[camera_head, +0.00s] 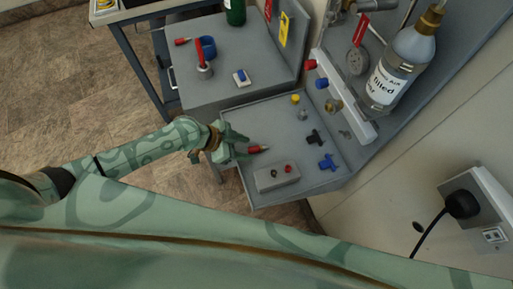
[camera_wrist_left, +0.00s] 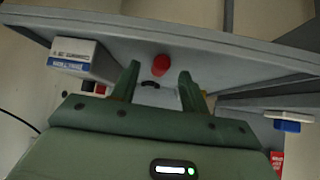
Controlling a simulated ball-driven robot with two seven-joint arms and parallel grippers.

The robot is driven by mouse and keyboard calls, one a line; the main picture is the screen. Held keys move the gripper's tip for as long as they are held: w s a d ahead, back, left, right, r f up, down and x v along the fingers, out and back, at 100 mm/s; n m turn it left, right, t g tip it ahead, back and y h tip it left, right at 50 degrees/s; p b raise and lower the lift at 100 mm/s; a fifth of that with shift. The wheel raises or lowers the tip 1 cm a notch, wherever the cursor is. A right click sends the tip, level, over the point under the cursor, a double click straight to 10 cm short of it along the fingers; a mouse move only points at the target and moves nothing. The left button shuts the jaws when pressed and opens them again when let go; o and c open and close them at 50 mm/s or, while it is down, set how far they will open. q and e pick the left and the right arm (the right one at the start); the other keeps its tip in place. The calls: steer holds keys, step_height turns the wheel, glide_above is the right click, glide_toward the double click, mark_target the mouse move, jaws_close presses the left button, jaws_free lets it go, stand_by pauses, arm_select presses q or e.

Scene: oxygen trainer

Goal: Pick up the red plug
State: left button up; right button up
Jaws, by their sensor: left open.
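The red plug (camera_head: 260,149) lies on the grey tray in the head view, right at the tips of my left gripper (camera_head: 245,147). In the left wrist view the red plug (camera_wrist_left: 161,64) shows between the two spread fingers of my left gripper (camera_wrist_left: 160,70), with gaps at both sides. The gripper is open and holds nothing. I cannot tell how far the plug reaches in between the fingers. My right gripper is in neither view.
The grey tray (camera_head: 225,178) also holds a grey box (camera_head: 276,179) with red parts, black and blue fittings (camera_head: 328,162) and a yellow knob (camera_head: 295,99). A raised table (camera_head: 200,92) adjoins it behind. A labelled bottle (camera_head: 398,70) stands at the right.

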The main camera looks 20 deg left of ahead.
arm_select(q)
steer(key=shift+x, duration=0.85)
steer(key=shift+a, duration=0.1)
jaws_close()
steer(key=shift+r, duration=0.15)
